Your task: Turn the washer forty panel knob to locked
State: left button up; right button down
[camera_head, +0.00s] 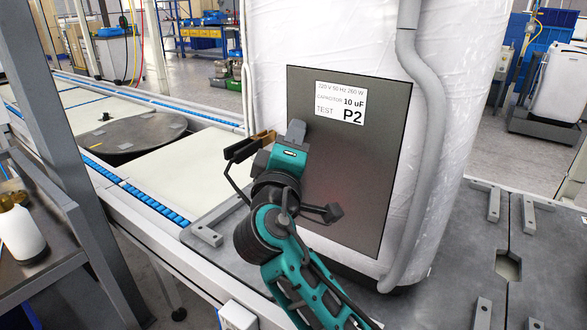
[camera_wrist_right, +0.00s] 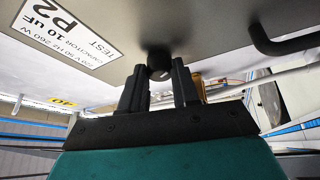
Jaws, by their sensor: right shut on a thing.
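The washer (camera_head: 275,40) stands upright in white plastic wrap. A dark grey panel (camera_head: 355,175) on its front carries a white label (camera_head: 341,102) reading "TEST P2". My right gripper (camera_head: 296,130) is at the panel's left part, below and left of the label. In the right wrist view, a small dark round knob (camera_wrist_right: 160,64) sits at the panel between the two fingertips of this gripper (camera_wrist_right: 160,82), which is shut on it. The gripper hides the knob in the head view. I cannot read the knob's position or any lock marking. My left gripper is not in view.
A brass-coloured piece (camera_head: 262,137) on a black bar is just left of my right gripper. A grey hose (camera_head: 421,140) runs down the washer's right side. A conveyor with a round plate (camera_head: 120,138) lies left. Metal blocks (camera_head: 493,204) stand on the right platform.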

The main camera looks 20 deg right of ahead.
pick_arm(q)
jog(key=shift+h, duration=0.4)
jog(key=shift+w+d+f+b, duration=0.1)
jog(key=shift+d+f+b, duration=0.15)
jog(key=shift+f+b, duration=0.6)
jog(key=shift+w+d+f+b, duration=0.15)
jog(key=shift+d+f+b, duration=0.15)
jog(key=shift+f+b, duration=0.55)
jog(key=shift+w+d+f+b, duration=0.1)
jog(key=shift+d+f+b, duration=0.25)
jog(key=shift+b, duration=0.85)
pick_arm(e)
jog(key=shift+w+a+f+m+h, duration=0.1)
jog(key=shift+m+h, duration=0.65)
jog(key=shift+m, duration=0.75)
jog(key=shift+w+f+m+h, duration=0.1)
jog(key=shift+m+h, duration=0.65)
jog(key=shift+m, duration=0.75)
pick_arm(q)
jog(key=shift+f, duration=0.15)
pick_arm(e)
jog(key=shift+m, duration=0.3)
jog(key=c, duration=0.8)
grip_release()
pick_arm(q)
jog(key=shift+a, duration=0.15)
pick_arm(e)
jog(key=shift+s, duration=0.1)
